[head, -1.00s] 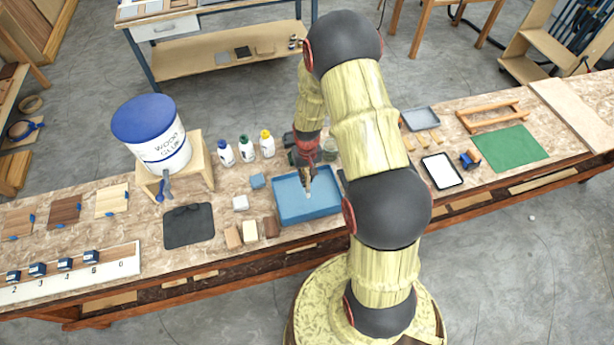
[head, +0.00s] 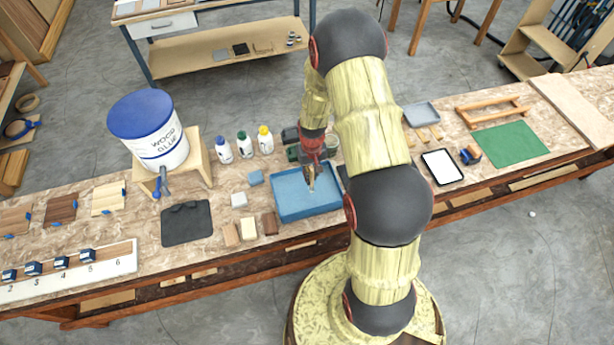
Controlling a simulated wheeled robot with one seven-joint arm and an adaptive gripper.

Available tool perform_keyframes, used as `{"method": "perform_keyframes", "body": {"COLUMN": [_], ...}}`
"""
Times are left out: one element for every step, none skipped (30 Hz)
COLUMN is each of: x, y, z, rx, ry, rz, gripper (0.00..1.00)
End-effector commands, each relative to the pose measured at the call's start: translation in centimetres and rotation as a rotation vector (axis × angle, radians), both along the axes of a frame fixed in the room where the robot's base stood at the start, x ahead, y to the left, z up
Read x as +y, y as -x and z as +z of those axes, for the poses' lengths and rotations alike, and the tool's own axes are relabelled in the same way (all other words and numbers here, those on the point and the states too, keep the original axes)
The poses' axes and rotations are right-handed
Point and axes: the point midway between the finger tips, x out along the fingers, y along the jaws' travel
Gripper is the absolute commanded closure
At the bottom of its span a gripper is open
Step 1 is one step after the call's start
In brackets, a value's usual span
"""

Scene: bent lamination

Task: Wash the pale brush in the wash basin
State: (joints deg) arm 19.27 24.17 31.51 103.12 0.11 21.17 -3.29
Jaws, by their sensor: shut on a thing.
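The wash basin (head: 325,211) is a blue, shallow, rectangular tray on the workbench. My gripper (head: 311,171) points down over the back part of the basin, shut on the pale brush (head: 311,187). The brush hangs below the jaws as a small, narrow, light piece, tip down over the basin. I cannot tell whether its tip touches the water or the basin floor. My arm hides part of the bench to the right of the basin.
Several bottles (head: 244,144) stand at the back. A large glue bucket (head: 148,130) sits on a wooden stand. A dark mat (head: 187,223) lies farther left.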

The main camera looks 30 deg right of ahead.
Motion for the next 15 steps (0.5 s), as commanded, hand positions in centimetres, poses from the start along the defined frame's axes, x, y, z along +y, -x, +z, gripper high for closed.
{"method": "perform_keyframes", "body": {"x": [-0.47, -0.67, -0.88, -0.98, -1.04, -1.08, -1.08, -1.07, -1.06, -1.06, -1.05, -1.04, -1.0, -0.93, -0.75], "y": [0.13, 0.19, 0.26, 0.3, 0.32, 0.33, 0.33, 0.33, 0.33, 0.33, 0.32, 0.32, 0.31, 0.29, 0.24], "z": [-0.02, -0.02, -0.02, -0.02, -0.01, -0.01, 0.0, 0.0, 0.01, 0.01, 0.01, 0.01, 0.01, 0.0, 0.0], "rx": [0.0, 0.0, 0.0, 0.0, 0.0, 0.0, 0.0, 0.0, 0.0, 0.0, 0.0, 0.0, 0.0, 0.0, 0.0], "ry": [0.0, 0.0, 0.0, 0.0, 0.0, 0.0, 0.0, 0.0, 0.0, 0.0, 0.0, 0.0, 0.0, 0.0, 0.0], "rz": [-0.002, -0.002, -0.001, -0.001, 0.0, 0.0, 0.0, 0.001, 0.001, 0.001, 0.001, 0.001, 0.001, 0.001, 0.002], "gripper": [1.0, 1.0, 1.0, 1.0, 1.0, 1.0, 1.0, 1.0, 1.0, 1.0, 1.0, 1.0, 1.0, 1.0, 1.0]}}
